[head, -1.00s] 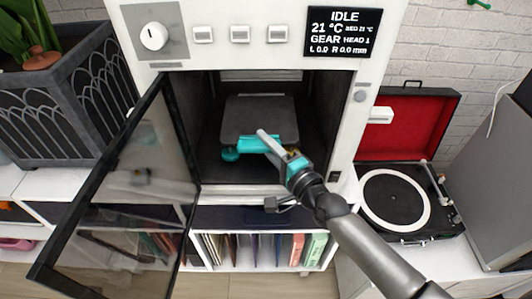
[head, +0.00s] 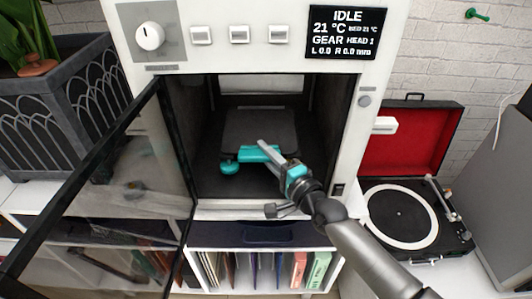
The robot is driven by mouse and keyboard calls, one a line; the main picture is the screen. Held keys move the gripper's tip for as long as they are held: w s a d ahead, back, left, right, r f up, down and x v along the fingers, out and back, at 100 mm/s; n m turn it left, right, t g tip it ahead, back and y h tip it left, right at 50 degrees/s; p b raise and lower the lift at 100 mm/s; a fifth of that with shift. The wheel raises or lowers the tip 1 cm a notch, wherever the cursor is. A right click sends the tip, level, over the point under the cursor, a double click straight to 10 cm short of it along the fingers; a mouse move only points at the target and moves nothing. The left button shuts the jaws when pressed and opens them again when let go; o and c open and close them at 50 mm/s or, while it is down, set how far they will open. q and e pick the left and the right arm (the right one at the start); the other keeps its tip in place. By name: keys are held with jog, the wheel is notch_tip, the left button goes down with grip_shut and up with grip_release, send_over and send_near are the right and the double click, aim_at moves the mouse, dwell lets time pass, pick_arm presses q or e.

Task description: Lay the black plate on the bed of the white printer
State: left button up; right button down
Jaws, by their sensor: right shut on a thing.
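The white printer (head: 245,62) stands ahead with its glass door (head: 112,200) swung open to the left. The black plate (head: 260,124) lies roughly level inside the dark chamber. My right gripper (head: 262,150) reaches in through the opening from the lower right and is shut on the plate's near edge. The bed is hidden under the plate and the gripper, so I cannot tell whether they touch. My left gripper is not in view.
The chamber walls and the front sill (head: 225,207) surround my right arm closely. A record player (head: 405,215) with a red-lined lid stands at the right, near the arm. A dark planter (head: 55,115) stands at the left. Records fill the shelf (head: 255,270) below.

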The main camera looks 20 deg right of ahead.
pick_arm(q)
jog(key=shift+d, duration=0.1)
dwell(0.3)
pick_arm(e)
jog(key=c, duration=0.9)
grip_release()
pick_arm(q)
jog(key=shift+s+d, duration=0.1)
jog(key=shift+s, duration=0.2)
pick_arm(e)
jog(key=o, duration=0.3)
jog(key=o, duration=0.6)
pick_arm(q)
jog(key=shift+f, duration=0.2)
pick_arm(e)
jog(key=shift+f, duration=0.15)
jog(key=shift+f+b, duration=0.25)
jog(key=shift+b, duration=0.1)
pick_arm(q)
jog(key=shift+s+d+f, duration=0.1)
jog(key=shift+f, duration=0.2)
pick_arm(e)
jog(key=shift+f, duration=0.25)
jog(key=shift+s, duration=0.15)
